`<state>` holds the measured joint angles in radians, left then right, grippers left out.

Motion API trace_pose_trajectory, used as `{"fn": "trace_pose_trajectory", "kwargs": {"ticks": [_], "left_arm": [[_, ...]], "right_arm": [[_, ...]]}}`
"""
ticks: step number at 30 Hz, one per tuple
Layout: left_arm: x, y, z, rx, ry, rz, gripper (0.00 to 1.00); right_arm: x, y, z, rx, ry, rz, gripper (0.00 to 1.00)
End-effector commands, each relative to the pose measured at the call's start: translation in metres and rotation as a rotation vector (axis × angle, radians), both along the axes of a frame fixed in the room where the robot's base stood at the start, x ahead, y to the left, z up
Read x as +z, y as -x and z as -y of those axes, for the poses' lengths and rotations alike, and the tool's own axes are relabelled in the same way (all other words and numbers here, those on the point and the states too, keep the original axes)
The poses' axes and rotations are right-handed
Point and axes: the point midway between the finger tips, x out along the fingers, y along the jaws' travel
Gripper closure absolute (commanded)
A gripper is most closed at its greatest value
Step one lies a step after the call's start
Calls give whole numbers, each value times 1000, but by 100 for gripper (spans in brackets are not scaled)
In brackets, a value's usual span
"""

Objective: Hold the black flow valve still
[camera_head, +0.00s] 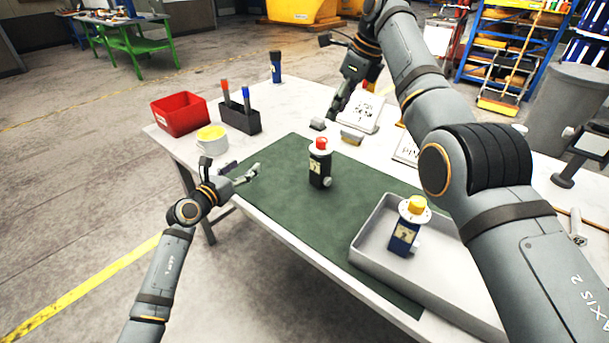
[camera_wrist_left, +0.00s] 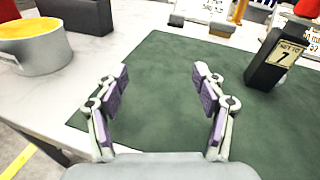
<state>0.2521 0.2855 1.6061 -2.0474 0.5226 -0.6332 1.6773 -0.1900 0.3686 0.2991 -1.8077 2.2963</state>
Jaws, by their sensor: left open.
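The black flow valve (camera_head: 320,168) has a white top with a red knob and a pale label. It stands upright on the green mat (camera_head: 262,172), a little left of the picture's middle height, near the mat's centre.
A blue valve with a yellow knob (camera_head: 404,236) stands in a grey tray (camera_head: 364,232) on the right. A red bin (camera_head: 180,114), a yellow-filled pot (camera_head: 212,140) and a dark marker holder (camera_head: 240,118) stand on the left. The mat between left gripper and black valve is clear.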

Motion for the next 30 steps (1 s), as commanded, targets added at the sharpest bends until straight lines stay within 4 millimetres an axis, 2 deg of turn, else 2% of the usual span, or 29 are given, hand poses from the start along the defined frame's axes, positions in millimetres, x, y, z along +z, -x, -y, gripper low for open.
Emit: {"fn": "trace_pose_trajectory", "kwargs": {"ticks": [1, 3, 6, 9, 13, 20, 23, 30], "left_arm": [[9, -1, 33, -47, 14, 29, 30], [14, 2, 75, -120, 3, 62, 30], [14, 10, 125, -220, -24, 97, 30], [12, 20, 158, -296, -48, 122, 30], [10, 27, 180, -349, -64, 142, 30], [10, 26, 186, -359, -69, 149, 30], [10, 16, 195, -358, -66, 148, 30], [10, -21, 228, -359, -67, 147, 30]], "right_arm": [[0, 0, 0, 0, 0, 0, 62], [0, 0, 0, 0, 0, 0, 62], [0, 0, 0, 0, 0, 0, 62], [0, 0, 0, 0, 0, 0, 62], [0, 0, 0, 0, 0, 0, 62], [0, 0, 0, 0, 0, 0, 62], [0, 0, 0, 0, 0, 0, 62], [0, 0, 0, 0, 0, 0, 62]]}}
